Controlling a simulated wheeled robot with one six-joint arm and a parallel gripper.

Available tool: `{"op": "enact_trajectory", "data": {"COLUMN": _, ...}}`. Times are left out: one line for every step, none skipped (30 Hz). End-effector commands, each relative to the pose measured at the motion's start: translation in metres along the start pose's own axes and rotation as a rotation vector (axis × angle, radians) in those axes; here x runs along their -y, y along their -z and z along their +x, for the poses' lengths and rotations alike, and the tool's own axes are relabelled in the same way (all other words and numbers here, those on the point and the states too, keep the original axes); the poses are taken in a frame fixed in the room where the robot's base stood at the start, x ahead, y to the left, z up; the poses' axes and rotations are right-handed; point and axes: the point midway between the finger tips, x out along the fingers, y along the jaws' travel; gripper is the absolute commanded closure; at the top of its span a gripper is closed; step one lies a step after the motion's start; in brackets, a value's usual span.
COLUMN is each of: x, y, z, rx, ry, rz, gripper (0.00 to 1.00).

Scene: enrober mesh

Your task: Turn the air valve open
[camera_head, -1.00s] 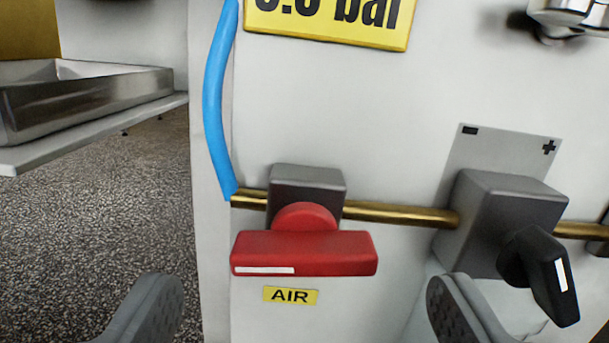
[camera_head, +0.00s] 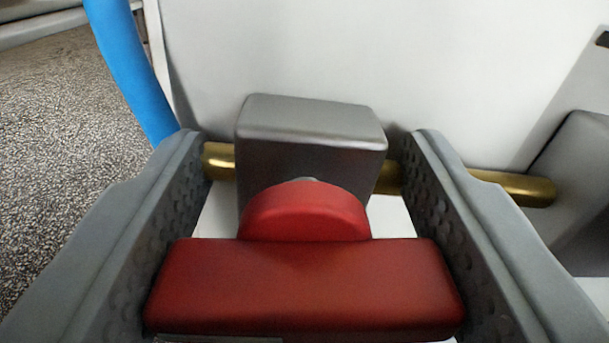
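The red air valve handle (camera_head: 305,285) is a thick bar with a rounded red hub (camera_head: 305,212). It lies crosswise in the picture, roughly along the brass pipe (camera_head: 516,188). Behind it is the grey valve block (camera_head: 310,130). My gripper (camera_head: 305,165) has one finger at each end of the bar, with the fingertips reaching past it beside the block. No clear gap shows between the bar's ends and the fingers, but I cannot tell whether they press on it.
A blue hose (camera_head: 130,65) runs down to the pipe's left end. Another grey block (camera_head: 575,175) stands at the right edge. The pale panel (camera_head: 420,60) lies behind the valve. Speckled floor (camera_head: 60,150) shows at the left.

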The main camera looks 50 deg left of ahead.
Motion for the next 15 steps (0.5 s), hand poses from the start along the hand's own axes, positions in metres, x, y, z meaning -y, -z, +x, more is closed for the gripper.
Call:
{"op": "enact_trajectory", "data": {"x": 0.0001, "y": -0.0001, "z": -0.0001, "rx": 0.0, "ry": 0.0, "rz": 0.0, "gripper": 0.59}}
{"op": "enact_trajectory", "data": {"x": 0.0, "y": -0.0001, "z": -0.0001, "rx": 0.0, "ry": 0.0, "rz": 0.0, "gripper": 0.65}}
{"op": "enact_trajectory", "data": {"x": 0.0, "y": 0.0, "z": -0.0001, "rx": 0.0, "ry": 0.0, "rz": 0.0, "gripper": 0.68}}
{"op": "enact_trajectory", "data": {"x": 0.0, "y": 0.0, "z": -0.0001, "rx": 0.0, "ry": 0.0, "rz": 0.0, "gripper": 0.68}}
{"op": "enact_trajectory", "data": {"x": 0.0, "y": 0.0, "z": -0.0001, "rx": 0.0, "ry": 0.0, "rz": 0.002, "gripper": 0.68}}
{"op": "enact_trajectory", "data": {"x": 0.0, "y": -0.0001, "z": -0.0001, "rx": 0.0, "ry": 0.0, "rz": 0.008, "gripper": 0.68}}
{"op": "enact_trajectory", "data": {"x": 0.0, "y": -0.0001, "z": -0.0002, "rx": 0.0, "ry": 0.0, "rz": 0.017, "gripper": 0.68}}
{"op": "enact_trajectory", "data": {"x": -0.0001, "y": -0.0001, "z": -0.0002, "rx": 0.0, "ry": 0.0, "rz": 0.03, "gripper": 0.68}}
{"op": "enact_trajectory", "data": {"x": -0.0002, "y": -0.0001, "z": -0.0002, "rx": 0.0, "ry": 0.0, "rz": 0.05, "gripper": 0.68}}
{"op": "enact_trajectory", "data": {"x": -0.0003, "y": -0.0001, "z": -0.0002, "rx": 0.0, "ry": 0.0, "rz": 0.067, "gripper": 0.68}}
{"op": "enact_trajectory", "data": {"x": -0.0004, "y": -0.0001, "z": -0.0002, "rx": 0.0, "ry": 0.0, "rz": 0.082, "gripper": 0.68}}
{"op": "enact_trajectory", "data": {"x": -0.0005, "y": -0.0001, "z": -0.0002, "rx": 0.0, "ry": 0.0, "rz": 0.101, "gripper": 0.68}}
{"op": "enact_trajectory", "data": {"x": -0.0005, "y": -0.0001, "z": -0.0002, "rx": 0.0, "ry": 0.0, "rz": 0.112, "gripper": 0.68}}
{"op": "enact_trajectory", "data": {"x": -0.0006, "y": -0.0001, "z": -0.0002, "rx": 0.0, "ry": 0.0, "rz": 0.122, "gripper": 0.68}}
{"op": "enact_trajectory", "data": {"x": -0.0006, "y": -0.0002, "z": -0.0002, "rx": 0.0, "ry": 0.0, "rz": 0.132, "gripper": 0.68}}
